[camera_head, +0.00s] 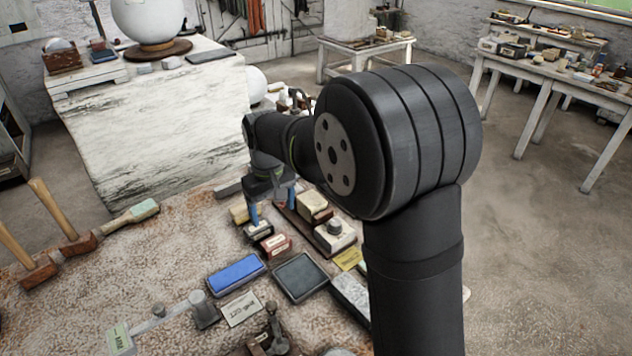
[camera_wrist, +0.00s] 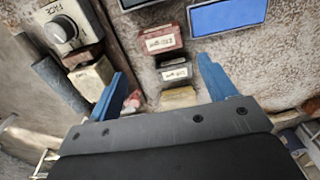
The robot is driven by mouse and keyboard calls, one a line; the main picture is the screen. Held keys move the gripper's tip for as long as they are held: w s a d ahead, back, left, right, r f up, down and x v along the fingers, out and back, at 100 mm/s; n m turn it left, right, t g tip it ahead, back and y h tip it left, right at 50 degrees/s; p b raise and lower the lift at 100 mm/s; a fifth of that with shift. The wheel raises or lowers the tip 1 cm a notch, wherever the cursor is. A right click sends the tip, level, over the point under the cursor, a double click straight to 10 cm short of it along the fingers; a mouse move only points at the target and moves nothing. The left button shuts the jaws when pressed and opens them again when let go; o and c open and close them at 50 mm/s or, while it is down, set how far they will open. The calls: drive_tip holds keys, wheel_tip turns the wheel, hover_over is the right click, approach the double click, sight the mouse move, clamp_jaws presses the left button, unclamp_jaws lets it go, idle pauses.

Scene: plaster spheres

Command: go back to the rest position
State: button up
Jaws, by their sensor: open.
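My gripper (camera_head: 272,214) is over the far part of the speckled stone worktop (camera_head: 180,265), its blue fingers pointing down. In the wrist view the fingers of my gripper (camera_wrist: 165,88) are spread wide apart with nothing held between them. Below and between them in that view are a small dark block with a white label (camera_wrist: 174,72) and a yellowish block (camera_wrist: 178,97). A red labelled block (camera_wrist: 160,41) lies just beyond. The head view cannot show clearly how high the fingertips are above the blocks.
A blue slab in a tray (camera_head: 236,274) and a dark square tray (camera_head: 300,277) lie on the worktop. Mallets (camera_head: 72,240) lie at left. A white plinth (camera_head: 160,120) carries a large plaster sphere (camera_head: 148,18). Open floor (camera_head: 540,240) is at right.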

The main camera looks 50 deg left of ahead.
sight(277, 241)
wheel_tip(277, 241, down, 12)
drive_tip(key=shift+r, duration=1.85)
